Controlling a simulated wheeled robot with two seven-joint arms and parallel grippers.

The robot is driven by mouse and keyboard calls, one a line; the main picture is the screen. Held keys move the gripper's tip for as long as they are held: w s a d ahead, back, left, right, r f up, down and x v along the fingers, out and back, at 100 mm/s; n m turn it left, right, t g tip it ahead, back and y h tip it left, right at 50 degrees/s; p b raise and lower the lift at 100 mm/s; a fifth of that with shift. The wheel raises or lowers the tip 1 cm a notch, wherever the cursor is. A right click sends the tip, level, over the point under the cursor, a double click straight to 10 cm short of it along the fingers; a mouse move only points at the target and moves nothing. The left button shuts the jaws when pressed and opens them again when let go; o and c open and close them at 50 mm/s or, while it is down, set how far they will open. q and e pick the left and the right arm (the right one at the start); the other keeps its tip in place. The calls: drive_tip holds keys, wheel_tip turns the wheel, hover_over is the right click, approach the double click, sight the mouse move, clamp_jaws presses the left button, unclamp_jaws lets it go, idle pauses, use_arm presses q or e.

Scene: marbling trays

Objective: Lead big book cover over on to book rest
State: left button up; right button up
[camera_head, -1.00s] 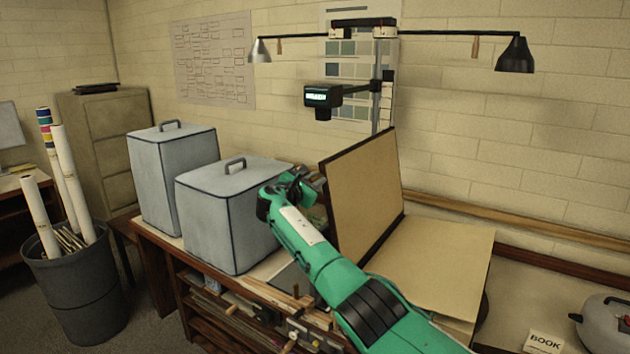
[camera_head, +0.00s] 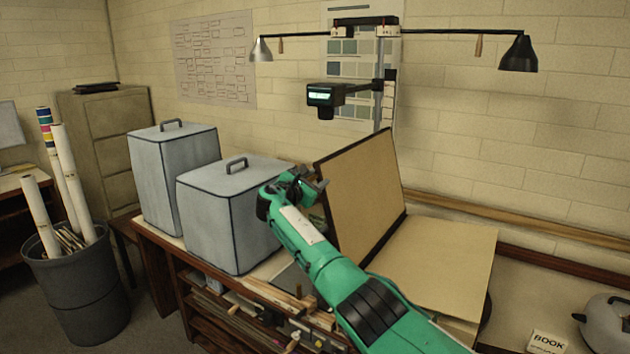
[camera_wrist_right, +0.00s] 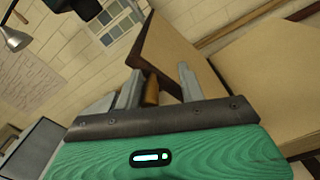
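The big book lies open on the bench, its tan page block (camera_head: 440,262) flat on the right. Its cover (camera_head: 362,195) stands raised, leaning a little to the left, with a dark edge. My right gripper (camera_head: 318,190) is at the cover's left edge, on its outer side. In the right wrist view its fingers (camera_wrist_right: 160,88) are apart, and the cover (camera_wrist_right: 172,50) rises just beyond them. A small brown piece shows between the fingers; I cannot tell whether they touch the cover. The book rest is not clearly seen; a dark grey surface (camera_head: 292,279) lies partly behind my arm. My left gripper is out of view.
Two grey lidded boxes (camera_head: 225,222) stand left of the gripper, close to it. A lamp stand (camera_head: 378,105) with a small display rises behind the cover. A BOOK card (camera_head: 547,342) and a grey rounded object (camera_head: 606,322) are at the lower right.

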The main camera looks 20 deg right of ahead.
drive_tip(key=shift+s+a+f, duration=0.1)
idle(0.3)
drive_tip(key=b+v, duration=0.4)
drive_tip(key=v, duration=0.9)
drive_tip(key=shift+a+b, duration=0.3)
drive_tip(key=shift+b, duration=0.1)
idle(0.5)
drive_tip(key=shift+s, duration=0.1)
